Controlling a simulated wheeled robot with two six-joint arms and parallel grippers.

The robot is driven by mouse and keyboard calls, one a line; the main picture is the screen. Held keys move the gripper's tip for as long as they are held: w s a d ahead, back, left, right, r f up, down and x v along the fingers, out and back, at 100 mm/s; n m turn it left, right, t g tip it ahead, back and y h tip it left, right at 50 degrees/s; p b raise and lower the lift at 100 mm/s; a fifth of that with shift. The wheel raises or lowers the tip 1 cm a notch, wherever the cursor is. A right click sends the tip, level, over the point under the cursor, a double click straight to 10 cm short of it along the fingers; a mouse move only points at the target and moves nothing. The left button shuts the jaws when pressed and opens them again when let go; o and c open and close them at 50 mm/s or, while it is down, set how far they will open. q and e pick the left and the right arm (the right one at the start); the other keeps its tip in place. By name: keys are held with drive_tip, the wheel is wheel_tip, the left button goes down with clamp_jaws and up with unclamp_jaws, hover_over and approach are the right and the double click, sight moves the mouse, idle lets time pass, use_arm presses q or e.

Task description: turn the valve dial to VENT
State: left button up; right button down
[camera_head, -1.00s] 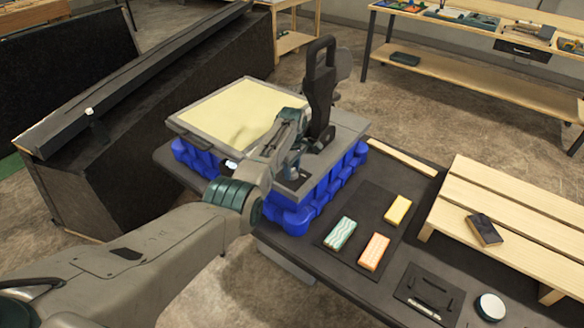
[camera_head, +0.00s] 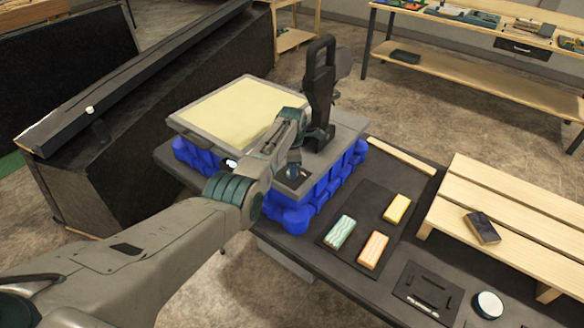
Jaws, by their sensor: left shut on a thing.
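The console is a grey panel (camera_head: 345,123) on a blue base, with a pale yellow pad on its left part and an upright black handle (camera_head: 320,85) at its back right. The valve dial (camera_head: 293,172) shows only as a small dark round part near the panel's front edge. My left gripper (camera_head: 294,160) comes down over it, tilted, and is shut on it. The gripper and wrist hide most of the dial, and I cannot read its marks or its setting. My right gripper is not in view.
Green, orange and yellow blocks (camera_head: 373,249) lie on a dark mat right of the console. A slatted wooden rack (camera_head: 510,215) with a dark block on it stands further right. A black tray (camera_head: 428,291) and a round white-topped thing (camera_head: 488,305) are at the front right.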

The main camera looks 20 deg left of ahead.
use_arm(q)
drive_tip(key=shift+w+r, duration=0.1)
drive_tip(key=shift+r, duration=0.05)
idle(0.4)
drive_tip(key=o, duration=1)
drive_tip(key=shift+r, duration=0.55)
wheel_tip(320, 180, up, 10)
drive_tip(key=b, duration=0.3)
drive_tip(key=shift+f, duration=0.2)
drive_tip(key=shift+f, duration=0.1)
